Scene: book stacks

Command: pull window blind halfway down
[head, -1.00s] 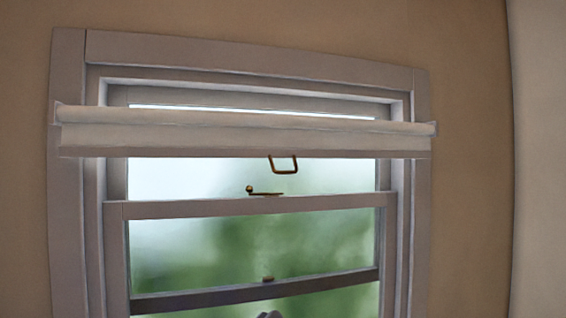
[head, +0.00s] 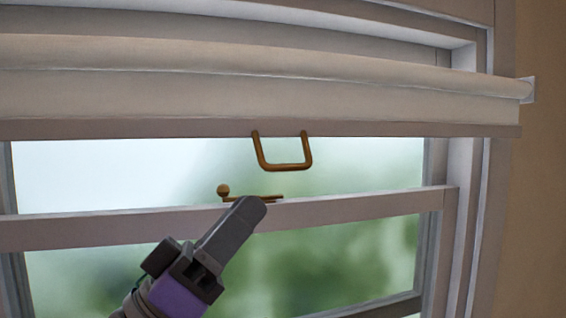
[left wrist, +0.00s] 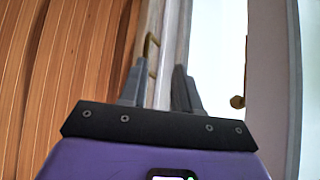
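The cream window blind (head: 240,95) is rolled up near the window's top, its bottom bar well above the sash rail in the head view. A brass U-shaped handle (head: 287,167) hangs from that bar. My left gripper (head: 250,204) is below and left of the handle, apart from it, pointing up and right. In the left wrist view its two fingers (left wrist: 158,88) are spread with a gap and nothing clearly held. A brass piece, seemingly the handle (left wrist: 152,40), shows beyond the fingers there. My right gripper is not in view.
A brass window latch (head: 228,193) sits on the sash rail (head: 350,208), just behind my left fingertips in the picture. The window frame (head: 466,170) stands at the right. Brown slatted surface (left wrist: 60,80) fills the left of the left wrist view.

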